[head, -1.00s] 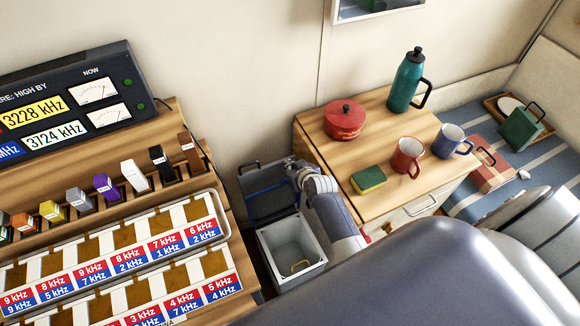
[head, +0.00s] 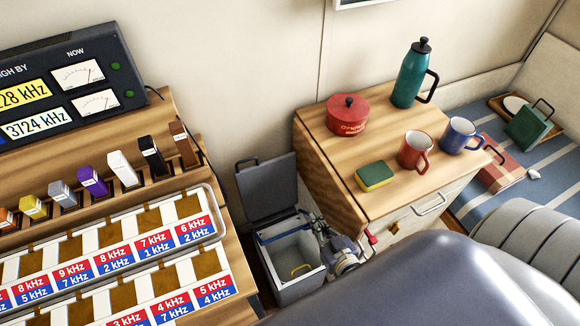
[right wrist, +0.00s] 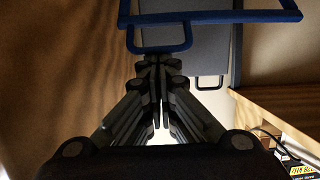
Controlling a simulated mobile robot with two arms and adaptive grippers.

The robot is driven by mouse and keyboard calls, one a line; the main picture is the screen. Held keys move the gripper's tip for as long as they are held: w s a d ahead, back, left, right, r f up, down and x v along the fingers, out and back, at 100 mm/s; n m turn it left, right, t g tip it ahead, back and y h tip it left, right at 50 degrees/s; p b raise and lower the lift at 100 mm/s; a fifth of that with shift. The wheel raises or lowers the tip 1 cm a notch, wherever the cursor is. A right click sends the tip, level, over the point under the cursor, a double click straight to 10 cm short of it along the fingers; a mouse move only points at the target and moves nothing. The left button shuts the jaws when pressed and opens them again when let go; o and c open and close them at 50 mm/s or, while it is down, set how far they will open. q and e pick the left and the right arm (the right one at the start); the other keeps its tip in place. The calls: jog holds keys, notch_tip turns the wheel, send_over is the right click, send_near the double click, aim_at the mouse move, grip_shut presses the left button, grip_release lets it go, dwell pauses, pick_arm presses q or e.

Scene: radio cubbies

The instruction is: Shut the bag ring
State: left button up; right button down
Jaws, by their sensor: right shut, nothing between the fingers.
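The bag ring (head: 262,239) is a thin blue frame at the back of the open grey bin (head: 297,284). Its exact tilt is hard to tell in the head view. In the right wrist view the blue ring (right wrist: 212,18), with a blue loop on its edge, crosses the top in front of the grey lid. The bin's lid (head: 266,190) stands open against the wall. My right gripper (head: 318,226) is at the bin's right side, near the ring. It also shows in the right wrist view (right wrist: 158,62), shut and empty, with its fingertips just below the loop. My left gripper is out of view.
A wooden cabinet (head: 340,178) stands close on the right, with a red pot (head: 347,117), mugs, a sponge and a green bottle on top. A wooden radio rack (head: 215,270) is close on the left. A yellow handle lies inside the bin.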

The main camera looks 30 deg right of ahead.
jog(key=shift+s+a+f+b, duration=0.1)
jog(key=shift+s+f+b, duration=0.2)
jog(key=shift+s+f, duration=0.65)
jog(key=shift+s+a+f+b, duration=0.1)
jog(key=shift+s+f+b, duration=0.15)
jog(key=shift+s+f, duration=0.65)
jog(key=shift+s+r, duration=0.1)
jog(key=shift+s, duration=0.15)
